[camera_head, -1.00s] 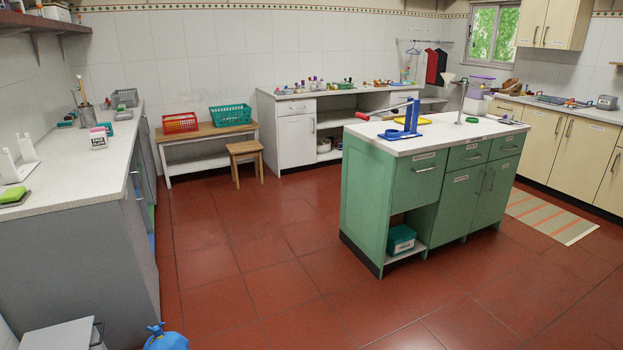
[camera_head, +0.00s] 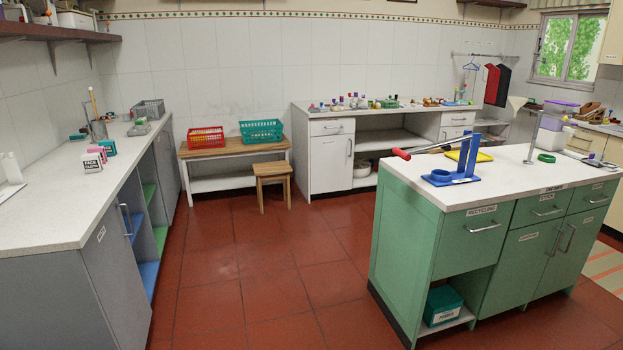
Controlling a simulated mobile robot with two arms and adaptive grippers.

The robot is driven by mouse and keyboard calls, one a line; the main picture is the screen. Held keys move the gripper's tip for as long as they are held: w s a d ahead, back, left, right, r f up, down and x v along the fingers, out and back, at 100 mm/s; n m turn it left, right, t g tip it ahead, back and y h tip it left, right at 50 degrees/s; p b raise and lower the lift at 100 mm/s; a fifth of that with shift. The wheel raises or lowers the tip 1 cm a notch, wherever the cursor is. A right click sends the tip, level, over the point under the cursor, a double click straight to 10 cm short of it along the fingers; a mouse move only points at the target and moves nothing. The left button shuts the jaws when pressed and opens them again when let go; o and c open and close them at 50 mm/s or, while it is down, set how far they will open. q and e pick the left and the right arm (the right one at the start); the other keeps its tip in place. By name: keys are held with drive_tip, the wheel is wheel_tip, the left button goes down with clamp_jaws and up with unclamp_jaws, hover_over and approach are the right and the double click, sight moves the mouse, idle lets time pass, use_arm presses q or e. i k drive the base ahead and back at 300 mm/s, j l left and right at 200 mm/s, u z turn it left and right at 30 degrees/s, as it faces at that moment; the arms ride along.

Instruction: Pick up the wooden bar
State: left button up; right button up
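No gripper of mine shows in the head view. I cannot make out a wooden bar for certain. A thin light-brown stick (camera_head: 93,102) stands upright in a grey container (camera_head: 99,130) on the left counter (camera_head: 60,190); it is too small to tell whether it is the bar. Small items on the far white counter (camera_head: 400,108) are also too small to tell apart.
A green island (camera_head: 480,245) stands at the right, with a blue press (camera_head: 458,170) on top. A wooden stool (camera_head: 273,181) stands before a bench (camera_head: 230,150) with red (camera_head: 206,139) and green (camera_head: 261,131) baskets. The red floor (camera_head: 260,270) between left counter and island is clear.

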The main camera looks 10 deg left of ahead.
sight(90, 88)
drive_tip(key=i+j+u, duration=0.15)
drive_tip(key=i+u, duration=0.2)
drive_tip(key=i, duration=0.5)
drive_tip(key=i+l+u, duration=0.1)
drive_tip(key=i+u, duration=0.3)
drive_tip(key=i, duration=0.45)
drive_tip(key=i+u, duration=0.25)
drive_tip(key=i, duration=0.3)
drive_tip(key=i+u, duration=0.2)
drive_tip(key=i, duration=0.35)
drive_tip(key=i+l+u, duration=0.25)
drive_tip(key=i, duration=0.25)
drive_tip(key=i+j+u, duration=0.25)
drive_tip(key=i+j, duration=0.15)
drive_tip(key=i+j+u, duration=0.3)
drive_tip(key=i, duration=0.35)
drive_tip(key=i+l+u, duration=0.2)
drive_tip(key=u, duration=0.15)
drive_tip(key=i+l+u, duration=0.1)
drive_tip(key=l+u, duration=0.3)
drive_tip(key=i+l+u, duration=0.1)
drive_tip(key=l+u, duration=0.25)
